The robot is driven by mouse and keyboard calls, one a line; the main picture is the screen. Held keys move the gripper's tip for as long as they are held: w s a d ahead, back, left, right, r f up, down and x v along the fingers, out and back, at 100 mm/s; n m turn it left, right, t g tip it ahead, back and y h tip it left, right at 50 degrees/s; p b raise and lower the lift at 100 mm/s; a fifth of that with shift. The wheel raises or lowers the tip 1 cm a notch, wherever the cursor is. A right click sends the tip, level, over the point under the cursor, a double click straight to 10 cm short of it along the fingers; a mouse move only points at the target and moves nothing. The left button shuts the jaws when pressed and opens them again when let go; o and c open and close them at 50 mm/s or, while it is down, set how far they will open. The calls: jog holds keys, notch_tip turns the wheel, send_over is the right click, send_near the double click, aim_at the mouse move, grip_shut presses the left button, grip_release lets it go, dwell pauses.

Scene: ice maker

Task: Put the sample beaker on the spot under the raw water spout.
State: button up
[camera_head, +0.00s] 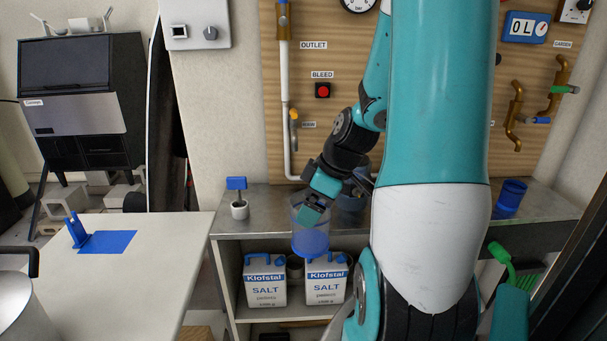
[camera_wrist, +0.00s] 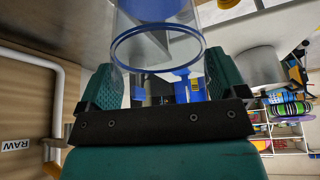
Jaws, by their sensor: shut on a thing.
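The sample beaker (camera_head: 310,238) is a clear cylinder with a blue lower part. My gripper (camera_head: 314,206) is shut on it and holds it near the front edge of the metal bench. In the wrist view the beaker (camera_wrist: 165,50) sits between the green fingers of my gripper (camera_wrist: 163,82), its blue-edged rim towards the camera. A RAW label (camera_wrist: 15,145) shows on the wood board in the wrist view. In the head view my arm hides the middle of the board, and I cannot make out the raw water spout or the spot under it.
The metal bench (camera_head: 268,204) carries a small pot with a blue tag (camera_head: 239,208) and a blue container (camera_head: 510,197) at right. Brass pipes (camera_head: 515,118) hang at right. Salt packs (camera_head: 265,281) stand below. A white table (camera_head: 180,235) with a blue mat (camera_head: 108,243) is at left.

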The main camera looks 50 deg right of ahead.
jog(key=w+d+f+p, duration=0.1)
jog(key=w+d+p, duration=0.6)
jog(key=w+d, duration=0.3)
jog(key=d, duration=0.2)
jog(key=shift+w+d+f+p, duration=0.3)
jog(key=shift+w, duration=0.05)
jog(key=shift+f, duration=0.25)
jog(key=o, duration=0.9)
jog(key=shift+r, duration=0.1)
jog(key=shift+o, duration=0.2)
jog(key=b+v, duration=0.1)
jog(key=v, duration=1.1)
jog(key=shift+r, duration=0.2)
